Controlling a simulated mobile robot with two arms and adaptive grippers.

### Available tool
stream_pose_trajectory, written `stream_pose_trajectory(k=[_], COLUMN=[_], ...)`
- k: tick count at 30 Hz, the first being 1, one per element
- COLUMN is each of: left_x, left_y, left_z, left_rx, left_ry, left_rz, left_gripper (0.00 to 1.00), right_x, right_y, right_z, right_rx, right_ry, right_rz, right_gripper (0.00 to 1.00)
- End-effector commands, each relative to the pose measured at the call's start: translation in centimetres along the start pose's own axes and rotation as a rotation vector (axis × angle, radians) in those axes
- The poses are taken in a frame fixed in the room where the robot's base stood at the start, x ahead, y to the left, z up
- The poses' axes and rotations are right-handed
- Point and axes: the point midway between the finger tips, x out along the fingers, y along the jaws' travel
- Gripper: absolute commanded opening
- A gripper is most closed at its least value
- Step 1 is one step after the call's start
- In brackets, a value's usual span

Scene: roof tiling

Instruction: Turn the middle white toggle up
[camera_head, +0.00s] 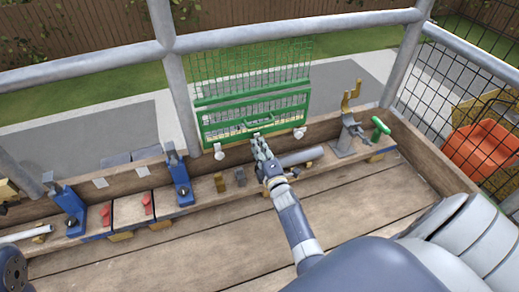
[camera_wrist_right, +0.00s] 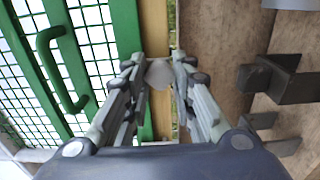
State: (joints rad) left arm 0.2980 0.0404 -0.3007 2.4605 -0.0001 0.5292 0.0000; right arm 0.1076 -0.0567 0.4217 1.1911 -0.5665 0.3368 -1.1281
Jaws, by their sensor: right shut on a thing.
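A green mesh gate (camera_head: 206,123) with a handle stands at the back edge of the wooden bench. White toggles sit along its lower edge: a left one (camera_head: 219,152) and a right one (camera_head: 299,133). My right gripper (camera_head: 258,141) is at the spot between them and hides the middle one in the head view. In the right wrist view, the middle white toggle (camera_wrist_right: 158,74) is between the fingertips of my right gripper (camera_wrist_right: 159,80), which is shut on it. The toggle's tilt cannot be told. My left gripper is not in view.
The green gate handle (camera_wrist_right: 47,50) is close left of the fingers in the wrist view. A grey pipe (camera_head: 300,157), blue clamps (camera_head: 182,185), red pieces (camera_head: 147,203) and a green-handled tool (camera_head: 380,128) lie along the bench. The front planks (camera_head: 150,260) are clear.

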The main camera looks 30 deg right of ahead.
Motion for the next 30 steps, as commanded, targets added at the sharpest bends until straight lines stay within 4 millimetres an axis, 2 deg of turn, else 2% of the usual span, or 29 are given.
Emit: stream_pose_trajectory(k=[14, 15, 18, 30], left_x=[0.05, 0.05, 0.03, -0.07], left_y=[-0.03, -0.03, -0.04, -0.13], left_z=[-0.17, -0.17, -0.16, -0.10], left_rx=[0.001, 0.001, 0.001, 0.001], left_ry=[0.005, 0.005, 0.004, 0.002], left_rz=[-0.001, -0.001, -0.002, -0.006], left_gripper=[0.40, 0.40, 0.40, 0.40], right_x=[-0.01, -0.01, -0.01, -0.47], right_y=[-0.06, -0.06, -0.05, -0.08], right_z=[-0.14, -0.14, -0.13, -0.04], right_rx=[-0.016, -0.016, -0.015, -0.015], right_ry=[0.002, 0.002, 0.002, 0.000], right_rz=[-0.001, -0.001, -0.001, -0.001], right_gripper=[0.00, 0.26, 0.44, 0.44])
